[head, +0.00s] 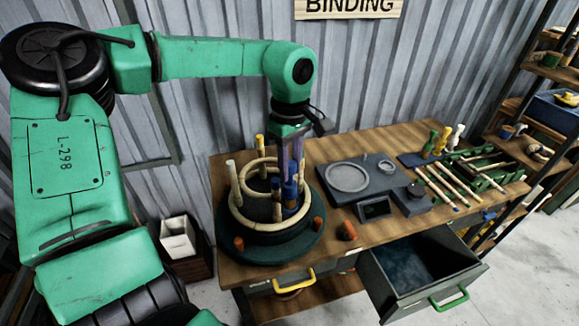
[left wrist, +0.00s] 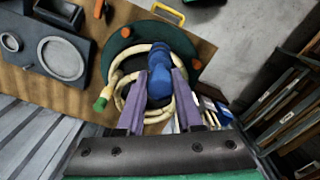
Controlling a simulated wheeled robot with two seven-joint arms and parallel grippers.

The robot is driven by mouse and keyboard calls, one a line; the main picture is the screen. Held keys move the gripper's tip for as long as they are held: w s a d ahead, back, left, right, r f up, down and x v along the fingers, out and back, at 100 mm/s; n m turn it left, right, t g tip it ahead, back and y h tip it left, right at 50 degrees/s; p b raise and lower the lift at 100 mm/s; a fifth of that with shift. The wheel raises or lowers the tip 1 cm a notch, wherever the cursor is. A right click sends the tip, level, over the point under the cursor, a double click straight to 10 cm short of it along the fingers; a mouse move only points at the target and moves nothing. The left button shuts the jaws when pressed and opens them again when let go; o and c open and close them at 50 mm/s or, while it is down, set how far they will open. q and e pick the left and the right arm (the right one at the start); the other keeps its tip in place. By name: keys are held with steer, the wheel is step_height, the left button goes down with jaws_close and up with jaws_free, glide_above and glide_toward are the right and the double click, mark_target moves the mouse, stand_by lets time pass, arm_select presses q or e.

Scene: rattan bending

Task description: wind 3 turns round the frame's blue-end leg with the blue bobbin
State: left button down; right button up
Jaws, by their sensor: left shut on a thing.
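My left gripper (head: 291,172) points down over the round work stand and is shut on the blue bobbin (head: 291,192). In the left wrist view the blue bobbin (left wrist: 160,80) sits between the two purple fingers. The rattan frame (head: 262,225), pale rings with upright legs, stands on a dark green round base (head: 265,252). A leg with a blue end (head: 276,186) appears close beside the bobbin, to its left. Whether any binding is round that leg is too small to tell. The fingers and bobbin partly hide the frame's right side. My right gripper is not in view.
Orange pegs (head: 239,243) stand round the base. A loose orange piece (head: 347,231) lies to its right. A dark grey fixture (head: 358,180) sits mid-bench. Green, yellow and white bobbins (head: 441,142) and a rack of sticks (head: 470,175) are at right. A drawer (head: 420,270) hangs open in front.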

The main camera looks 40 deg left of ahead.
arm_select(q)
step_height(320, 180, up, 11)
steer(key=p, duration=0.7)
steer(key=shift+p, duration=0.4)
steer(key=shift+f, duration=0.1)
